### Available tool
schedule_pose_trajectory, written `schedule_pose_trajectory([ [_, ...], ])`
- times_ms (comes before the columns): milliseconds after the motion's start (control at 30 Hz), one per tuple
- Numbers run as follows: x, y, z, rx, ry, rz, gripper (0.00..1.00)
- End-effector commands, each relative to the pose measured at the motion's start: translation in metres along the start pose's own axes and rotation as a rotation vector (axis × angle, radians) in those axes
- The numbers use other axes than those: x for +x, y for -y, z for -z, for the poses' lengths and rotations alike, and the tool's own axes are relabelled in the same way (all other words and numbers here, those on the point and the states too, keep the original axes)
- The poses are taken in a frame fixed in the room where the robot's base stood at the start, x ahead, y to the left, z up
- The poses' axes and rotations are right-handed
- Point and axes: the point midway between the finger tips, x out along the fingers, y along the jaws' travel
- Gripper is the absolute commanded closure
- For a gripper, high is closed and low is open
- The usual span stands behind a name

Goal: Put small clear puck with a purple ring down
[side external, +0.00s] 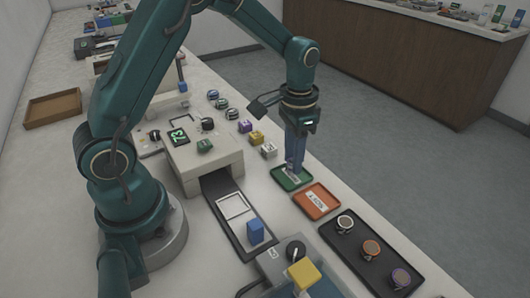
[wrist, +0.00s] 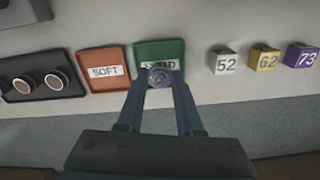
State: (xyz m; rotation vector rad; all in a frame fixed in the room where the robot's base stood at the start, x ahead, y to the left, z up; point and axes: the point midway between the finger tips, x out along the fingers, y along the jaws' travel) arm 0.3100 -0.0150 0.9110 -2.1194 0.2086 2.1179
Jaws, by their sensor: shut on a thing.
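My gripper (wrist: 158,84) is shut on the small clear puck with a purple ring (wrist: 158,76), which sits between the fingertips in the wrist view. In the side view my gripper (side external: 294,168) points down over the green tray (side external: 280,184), fingertips low over it. The green tray also shows in the wrist view (wrist: 173,50), its label partly hidden by the puck. I cannot tell whether the puck touches the tray. In the side view the fingers hide the puck.
An orange tray (side external: 316,207) labelled SOFT (wrist: 104,83) lies beside the green one. A black tray (side external: 342,253) holds several ringed pucks. Numbered cubes in white (wrist: 225,63), yellow (wrist: 263,60) and purple (wrist: 300,58) stand on the other side. A beige machine (side external: 205,160) stands nearby.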

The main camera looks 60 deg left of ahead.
Motion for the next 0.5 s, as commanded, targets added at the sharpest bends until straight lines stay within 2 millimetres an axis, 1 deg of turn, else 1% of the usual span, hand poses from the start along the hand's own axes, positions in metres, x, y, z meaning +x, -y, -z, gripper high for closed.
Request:
schedule_pose_trajectory([
  [33, 0.008, 0.000, -0.001, 0.000, 0.006, -0.002, 1.00],
  [133, 0.017, 0.000, -0.001, 0.000, 0.002, -0.001, 1.00],
  [500, 0.020, 0.000, 0.000, 0.001, 0.001, 0.000, 1.00],
])
